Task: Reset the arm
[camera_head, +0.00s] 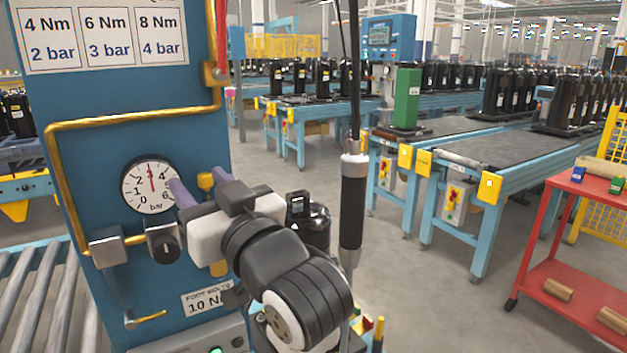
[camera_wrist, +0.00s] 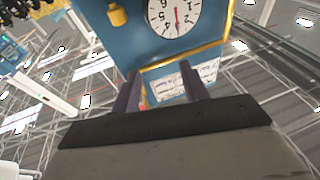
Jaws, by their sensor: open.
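My arm reaches from the lower middle of the head view toward a blue panel (camera_head: 120,100). My gripper (camera_head: 200,183) is open in front of the panel, just right of a round pressure gauge (camera_head: 150,186). The wrist view shows my gripper's two fingers (camera_wrist: 158,78) apart, with nothing between them. The gauge shows upside down in the wrist view (camera_wrist: 176,14). Its red needle points about straight up in the head view, near 3. A black knob (camera_head: 163,241) is below the gauge. My wrist hides part of the panel's right side.
A black and silver tool (camera_head: 352,205) hangs on a cable right of my arm. A dark compressor (camera_head: 312,222) stands behind my wrist. A red cart (camera_head: 575,270) is at the right. Roller conveyors (camera_head: 40,300) lie at the left. Open floor lies between the hanging tool and the cart.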

